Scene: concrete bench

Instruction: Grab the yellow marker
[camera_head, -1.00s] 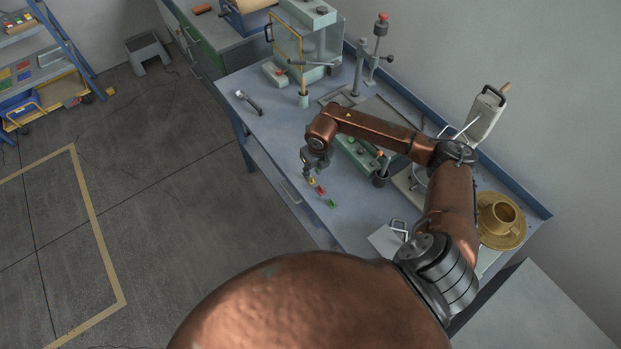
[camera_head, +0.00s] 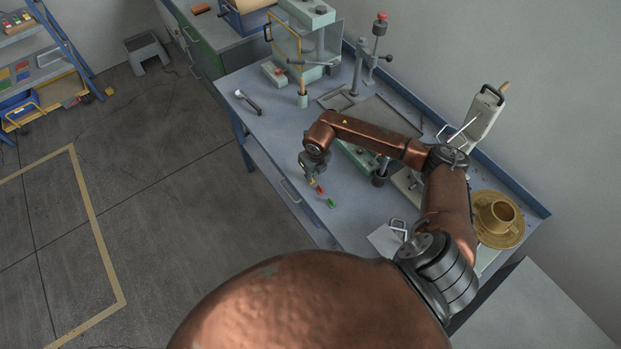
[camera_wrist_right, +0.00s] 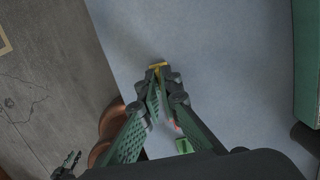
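The yellow marker (camera_head: 312,181) is small and lies near the front edge of the bench; in the right wrist view it shows as a short yellow bar (camera_wrist_right: 158,65) at the fingertips. My right gripper (camera_head: 310,177) reaches down to it. In the wrist view its fingers (camera_wrist_right: 160,74) converge with the yellow marker between their tips, and they look shut on it. The tips hide part of the marker. A small dark gripper, seemingly my left one (camera_wrist_right: 68,164), shows low at the left in the wrist view, away from the bench; its finger state is unclear.
A red piece (camera_head: 320,190) and a green piece (camera_head: 331,203) lie in line beside the yellow marker. A dark cup (camera_head: 380,178) and a green case (camera_head: 358,158) stand behind.

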